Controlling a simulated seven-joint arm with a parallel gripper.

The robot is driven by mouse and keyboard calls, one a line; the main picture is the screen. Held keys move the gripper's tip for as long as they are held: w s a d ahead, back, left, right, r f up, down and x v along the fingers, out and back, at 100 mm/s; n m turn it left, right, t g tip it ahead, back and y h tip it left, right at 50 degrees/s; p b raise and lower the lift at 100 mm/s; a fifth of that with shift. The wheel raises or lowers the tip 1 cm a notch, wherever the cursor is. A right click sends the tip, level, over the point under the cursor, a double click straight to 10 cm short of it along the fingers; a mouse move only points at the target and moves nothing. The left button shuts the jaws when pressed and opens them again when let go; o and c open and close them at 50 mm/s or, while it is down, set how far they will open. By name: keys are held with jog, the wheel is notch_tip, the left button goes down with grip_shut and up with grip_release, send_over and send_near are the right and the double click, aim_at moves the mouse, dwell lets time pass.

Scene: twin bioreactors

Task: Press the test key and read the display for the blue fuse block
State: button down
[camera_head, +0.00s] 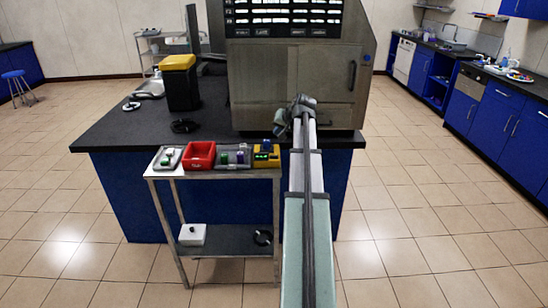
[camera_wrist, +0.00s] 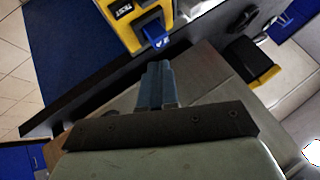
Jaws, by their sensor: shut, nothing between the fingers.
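A yellow tester (camera_head: 266,155) sits at the right end of the cart top. Its display glows green in the head view, too small to read. In the wrist view the tester (camera_wrist: 134,34) is at the top, cut off by the frame edge, with a dark "TEST" label (camera_wrist: 123,9). A blue block (camera_wrist: 155,34), apparently the blue fuse block, sits at the tester's near end. My gripper (camera_wrist: 157,66) is shut and empty, its fingertips pointing toward the blue block with a gap in the picture. In the head view my gripper (camera_head: 281,124) is above and right of the tester.
A grey tray (camera_head: 168,158), a red bin (camera_head: 200,155) and a tray with small coloured pieces (camera_head: 234,156) stand left of the tester. The dark counter (camera_head: 125,130) and large steel machine (camera_head: 295,85) are behind. A black bin with a yellow lid (camera_head: 180,80) stands on the counter.

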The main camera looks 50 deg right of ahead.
aim_at(276, 157)
jog(key=shift+w+a+r+t, duration=0.25)
jog(key=shift+w+r+t, duration=0.1)
jog(key=shift+w, duration=0.1)
jog(key=shift+f, duration=4.45)
jog(key=shift+f, duration=0.8)
jog(key=shift+r, duration=0.85)
